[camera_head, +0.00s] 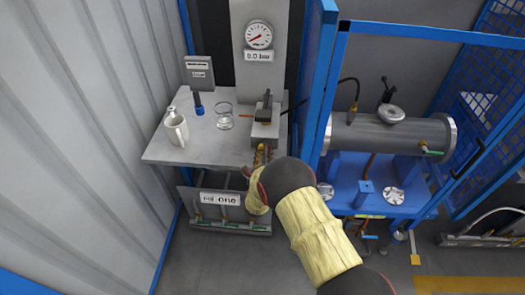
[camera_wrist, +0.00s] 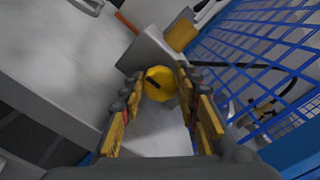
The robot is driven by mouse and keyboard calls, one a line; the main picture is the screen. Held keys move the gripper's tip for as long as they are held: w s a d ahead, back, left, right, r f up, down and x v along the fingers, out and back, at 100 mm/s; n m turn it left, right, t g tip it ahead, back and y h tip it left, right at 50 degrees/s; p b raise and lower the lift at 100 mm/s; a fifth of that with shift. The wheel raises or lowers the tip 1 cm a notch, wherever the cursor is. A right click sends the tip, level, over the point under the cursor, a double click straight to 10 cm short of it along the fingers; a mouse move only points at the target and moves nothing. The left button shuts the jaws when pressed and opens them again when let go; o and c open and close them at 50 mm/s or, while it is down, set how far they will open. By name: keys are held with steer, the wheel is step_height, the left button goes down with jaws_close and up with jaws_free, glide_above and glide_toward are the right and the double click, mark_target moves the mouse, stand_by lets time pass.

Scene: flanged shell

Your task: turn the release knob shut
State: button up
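The release knob is probably the round yellow knob (camera_wrist: 160,83) with a dark bar-shaped mark on its face, in the wrist view. It sits on the near side of a grey block (camera_wrist: 147,50). My gripper (camera_wrist: 158,92) has its fingers apart, with the knob between or just beyond the fingertips. I cannot tell whether either finger touches it. In the head view, my gripper (camera_head: 261,155) is at the bench's right front, just below the grey valve block (camera_head: 264,130). My arm and fingers largely hide the knob there.
A gauge (camera_head: 259,36) stands behind, above a "0.0 bar" label. A blue-framed cage (camera_head: 325,80) with a steel cylinder (camera_head: 390,136) is close on the right.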

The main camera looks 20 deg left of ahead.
steer(key=c, duration=0.6)
steer(key=m+b, duration=0.1)
steer(key=m, duration=0.2)
steer(key=shift+f+m+b, duration=0.1)
steer(key=shift+m+b, duration=0.2)
steer(key=shift+b, duration=0.1)
steer(key=m+b, duration=0.1)
steer(key=m, duration=0.2)
steer(key=shift+d+m+b, duration=0.15)
steer(key=shift+m+b, duration=0.15)
steer(key=shift+b, duration=0.05)
steer(key=m+b, duration=0.2)
steer(key=m, duration=0.1)
steer(key=shift+m, duration=0.3)
steer(key=shift+d+m+b, duration=0.15)
steer(key=shift+m+b, duration=0.85)
steer(key=shift+m, duration=1)
steer(key=o, duration=0.9)
